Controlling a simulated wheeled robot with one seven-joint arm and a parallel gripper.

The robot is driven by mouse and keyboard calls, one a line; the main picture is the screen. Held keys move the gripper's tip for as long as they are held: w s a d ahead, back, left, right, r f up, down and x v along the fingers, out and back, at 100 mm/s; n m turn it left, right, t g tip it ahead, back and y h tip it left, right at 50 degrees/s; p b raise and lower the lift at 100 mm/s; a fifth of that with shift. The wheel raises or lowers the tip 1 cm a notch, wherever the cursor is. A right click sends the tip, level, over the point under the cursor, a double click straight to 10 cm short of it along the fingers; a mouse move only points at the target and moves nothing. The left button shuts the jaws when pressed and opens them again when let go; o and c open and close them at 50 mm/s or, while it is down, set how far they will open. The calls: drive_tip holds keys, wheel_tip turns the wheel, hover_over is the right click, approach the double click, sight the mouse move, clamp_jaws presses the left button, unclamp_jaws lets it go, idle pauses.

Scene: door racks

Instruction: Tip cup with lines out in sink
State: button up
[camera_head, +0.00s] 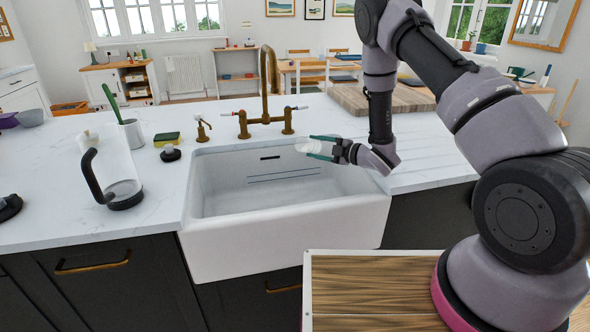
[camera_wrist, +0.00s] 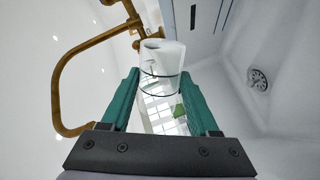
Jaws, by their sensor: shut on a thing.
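My gripper (camera_head: 322,148) has teal fingers and is shut on a small white cup (camera_head: 306,146) over the right part of the white sink (camera_head: 290,232). In the wrist view, my gripper (camera_wrist: 159,88) has the cup (camera_wrist: 165,56) between its fingertips, with thin dark lines around its body. The cup looks tilted well over toward its side. I cannot tell whether anything is in it or coming out. The sink's drain (camera_wrist: 258,79) shows at the right of the wrist view, apart from the cup.
A brass tap (camera_head: 268,82) stands behind the sink, and its spout also shows in the wrist view (camera_wrist: 62,75). A glass jug (camera_head: 121,180), a sponge (camera_head: 167,139) and a brush pot (camera_head: 132,133) stand left of the sink. A wooden board (camera_head: 375,98) lies behind right.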

sight(309, 145)
drive_tip(key=shift+f+n, duration=0.3)
drive_tip(key=shift+n, duration=0.3)
idle(0.4)
drive_tip(key=shift+s+a+r+n+t, duration=0.3)
drive_tip(key=shift+s+a+r+n, duration=0.25)
drive_tip(key=shift+n, duration=0.25)
idle(0.6)
drive_tip(key=shift+s+r+n+h, duration=0.25)
drive_tip(key=shift+r+n+h, duration=0.15)
drive_tip(key=shift+n, duration=0.5)
idle(0.7)
drive_tip(key=shift+f, duration=0.1)
